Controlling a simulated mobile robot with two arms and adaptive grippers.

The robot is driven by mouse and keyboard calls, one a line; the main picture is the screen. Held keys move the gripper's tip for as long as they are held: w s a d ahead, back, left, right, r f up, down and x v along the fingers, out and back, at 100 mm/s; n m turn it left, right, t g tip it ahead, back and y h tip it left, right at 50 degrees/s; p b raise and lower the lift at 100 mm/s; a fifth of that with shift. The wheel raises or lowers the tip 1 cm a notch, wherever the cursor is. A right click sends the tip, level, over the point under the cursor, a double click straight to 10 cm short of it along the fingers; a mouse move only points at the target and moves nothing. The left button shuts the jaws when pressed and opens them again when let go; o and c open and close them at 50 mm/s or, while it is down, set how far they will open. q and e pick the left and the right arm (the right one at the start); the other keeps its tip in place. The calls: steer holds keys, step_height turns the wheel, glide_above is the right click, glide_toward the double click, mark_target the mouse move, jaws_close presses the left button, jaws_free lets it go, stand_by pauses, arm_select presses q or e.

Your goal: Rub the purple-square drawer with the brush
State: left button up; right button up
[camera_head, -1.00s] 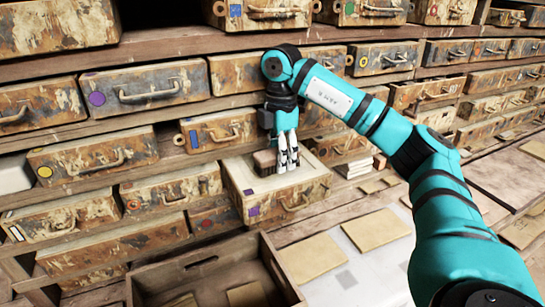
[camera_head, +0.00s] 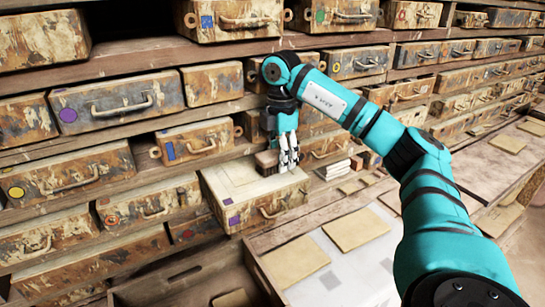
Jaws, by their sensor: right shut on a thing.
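The purple-square drawer (camera_head: 250,212) is pulled out below the shelf rows. It has a worn tan-brown front, a handle, a purple square at the left of its front and a pale top. My right gripper (camera_head: 289,161) points down at the back right of this top, shut on the brush. The brush (camera_head: 266,160) shows as a brown block left of the fingers, at the back edge of the top. I cannot tell whether it touches the surface. The fingers hide part of the brush. My left gripper is not in view.
A drawer with a purple circle (camera_head: 114,105) and a drawer with a blue mark (camera_head: 196,142) are at the left. An open wooden crate (camera_head: 258,269) stands below. Flat tan packets (camera_head: 356,229) lie on the bench to the right.

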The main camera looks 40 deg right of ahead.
mark_target(233, 182)
steer(key=shift+s+d+f, duration=0.1)
steer(key=shift+w+a+r+p, duration=0.1)
steer(key=shift+w+a+p, duration=0.2)
steer(key=shift+a, duration=0.65)
steer(key=shift+w+a+r+p, duration=0.15)
steer(key=shift+a+p, duration=0.3)
steer(key=shift+a, duration=0.5)
steer(key=shift+w+a+f+p, duration=0.1)
steer(key=shift+w+a+p, duration=0.25)
steer(key=shift+a, duration=0.6)
steer(key=shift+w+a+p, duration=0.2)
steer(key=shift+a, duration=0.8)
steer(key=shift+w+a+p, duration=0.2)
steer(key=shift+a, duration=0.8)
steer(key=shift+w+a+p, duration=0.2)
steer(key=shift+a+p, duration=0.15)
steer(key=shift+a, duration=0.75)
steer(key=shift+w+a, duration=0.15)
steer(key=shift+a, duration=0.2)
step_height(233, 182, up, 6)
steer(key=p, duration=0.4)
steer(key=shift+d, duration=0.1)
